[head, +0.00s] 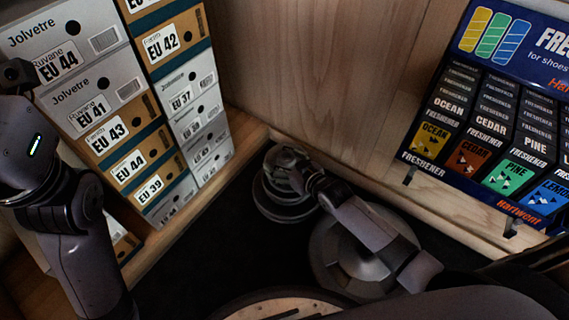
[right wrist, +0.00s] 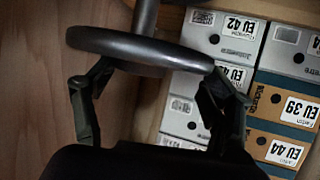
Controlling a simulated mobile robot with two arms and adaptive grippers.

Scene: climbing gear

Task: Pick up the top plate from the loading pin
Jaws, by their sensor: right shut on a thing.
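A stack of dark grey round plates (head: 283,212) sits in the corner of the head view, with smaller metal parts on top. My right gripper (head: 292,172) reaches it from the lower right and covers part of its top. In the right wrist view, my right gripper (right wrist: 155,77) is shut on a dark round plate (right wrist: 135,44), with one finger at each side of its rim. A grey pin (right wrist: 146,14) rises above the plate's middle. I cannot tell whether the plate is clear of those below. My left arm stands at the left; its gripper is out of view.
Shoe boxes (head: 100,127) are stacked at the left. A blue freshener display (head: 500,110) stands at the right. Wooden walls (head: 300,70) close the corner behind the plates. Dark floor (head: 200,255) is clear at centre left.

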